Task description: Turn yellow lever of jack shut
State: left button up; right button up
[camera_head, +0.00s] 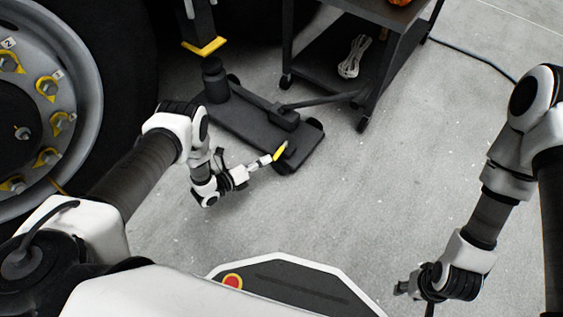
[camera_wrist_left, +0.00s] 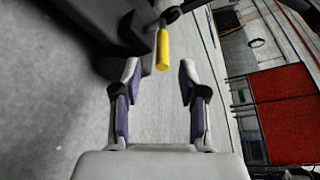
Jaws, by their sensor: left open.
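The black floor jack (camera_head: 250,120) lies on the grey floor near the wheel. Its small yellow lever (camera_head: 280,151) sticks out at the jack's near right end. My left gripper (camera_head: 268,159) is right at the lever in the head view.
A black cart (camera_head: 372,50) stands behind the jack, with a pale coiled cord (camera_head: 354,56) on its lower shelf. A large truck wheel (camera_head: 60,110) is at the left. A cable (camera_head: 475,58) lies on the floor at the upper right. The floor right of the jack is clear.

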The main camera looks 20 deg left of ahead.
aim_at(278, 151)
pick_arm(q)
jog(key=b+x, duration=0.3)
jog(key=x, duration=0.4)
jog(key=shift+b, duration=0.3)
jog(key=shift+w+d, duration=0.15)
jog(key=shift+w, duration=0.05)
jog(key=shift+r, duration=0.1)
grip_shut()
